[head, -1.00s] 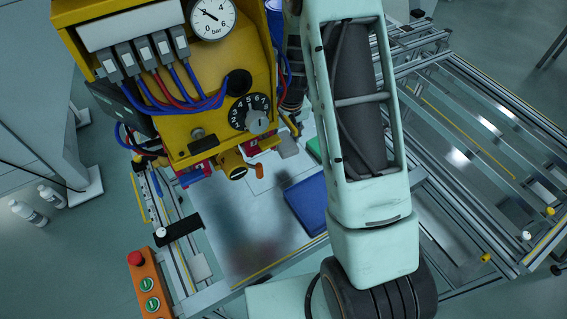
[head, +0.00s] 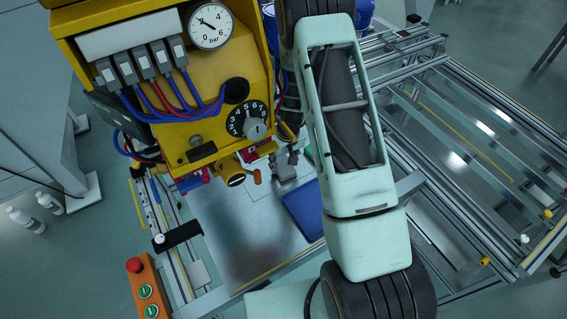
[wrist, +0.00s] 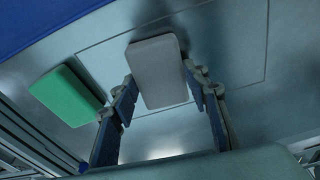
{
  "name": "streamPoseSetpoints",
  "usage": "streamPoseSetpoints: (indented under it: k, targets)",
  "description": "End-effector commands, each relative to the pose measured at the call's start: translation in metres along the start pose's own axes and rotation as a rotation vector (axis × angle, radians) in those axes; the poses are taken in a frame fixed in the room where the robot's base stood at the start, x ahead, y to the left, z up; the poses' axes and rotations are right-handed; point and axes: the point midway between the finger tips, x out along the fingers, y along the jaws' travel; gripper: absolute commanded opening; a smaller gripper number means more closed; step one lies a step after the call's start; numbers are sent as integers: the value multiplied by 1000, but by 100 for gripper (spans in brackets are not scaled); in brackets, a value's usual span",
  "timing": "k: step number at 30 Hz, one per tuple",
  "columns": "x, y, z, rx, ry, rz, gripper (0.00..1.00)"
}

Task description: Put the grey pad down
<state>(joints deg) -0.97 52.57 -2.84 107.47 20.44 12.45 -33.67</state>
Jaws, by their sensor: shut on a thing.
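The grey pad (wrist: 158,70) is a pale, rounded block in the wrist view. My gripper (wrist: 161,84) is shut on it, with one finger at each side. The pad is over the metal plate (wrist: 232,45), within a thin outlined rectangle. I cannot tell whether it touches the plate. In the head view my gripper (head: 286,168) is small and partly hidden beside the yellow panel box, over the plate (head: 238,238). The pad cannot be made out clearly there.
A green pad (wrist: 66,95) lies left of the grey pad. The yellow panel box (head: 175,85) with gauge, dial and hoses stands close on the left. The plate's front part is clear.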

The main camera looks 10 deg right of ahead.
Motion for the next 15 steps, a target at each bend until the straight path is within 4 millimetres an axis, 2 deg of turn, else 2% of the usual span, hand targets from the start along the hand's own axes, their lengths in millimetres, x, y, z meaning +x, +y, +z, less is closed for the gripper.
streamPoseSetpoints:
  k: [2,6,7,11,15]
  targets:
    - [4,0,0,0,1,0,20]
    - [3,0,0,-1,1,0,20]
    - [3,0,0,-1,1,0,46]
    - [3,0,0,-1,1,0,60]
    - [3,0,0,-1,1,0,60]
